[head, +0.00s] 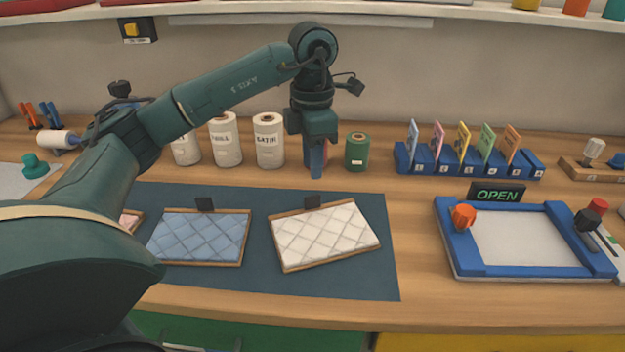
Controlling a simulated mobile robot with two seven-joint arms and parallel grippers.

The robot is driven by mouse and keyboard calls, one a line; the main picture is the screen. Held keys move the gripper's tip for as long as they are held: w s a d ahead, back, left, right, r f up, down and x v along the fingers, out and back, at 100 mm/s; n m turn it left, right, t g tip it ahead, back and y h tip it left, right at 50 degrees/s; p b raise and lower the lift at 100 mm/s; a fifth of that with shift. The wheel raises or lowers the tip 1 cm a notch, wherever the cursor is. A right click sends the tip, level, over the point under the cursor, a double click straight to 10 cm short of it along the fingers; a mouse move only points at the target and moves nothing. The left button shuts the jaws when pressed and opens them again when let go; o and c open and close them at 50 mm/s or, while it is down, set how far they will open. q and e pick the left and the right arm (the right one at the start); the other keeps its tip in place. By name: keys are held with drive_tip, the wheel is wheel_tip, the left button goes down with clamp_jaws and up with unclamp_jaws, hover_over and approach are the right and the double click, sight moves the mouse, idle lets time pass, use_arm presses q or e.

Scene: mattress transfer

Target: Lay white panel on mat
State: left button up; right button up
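The white quilted panel (325,232) has a wooden edge and lies slightly turned on the right part of the dark teal mat (372,283). A small dark tab stands at its far edge. My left gripper (316,172) points down just beyond the mat's far edge, behind the white panel and apart from it. Its fingers are seen edge-on, with blue and red on them, so I cannot tell whether they are open or shut. My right gripper is not in view.
A blue quilted panel (200,236) lies left of the white one; another is mostly hidden by my arm. White rolls (268,140) and a green roll (357,152) stand behind. A blue-framed press (525,272) with an OPEN sign (497,195) is at right. A card rack (470,163) stands at the back.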

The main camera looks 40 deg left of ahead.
use_arm(q)
wheel_tip(320, 180, up, 5)
drive_tip(key=shift+f, duration=0.1)
idle(0.7)
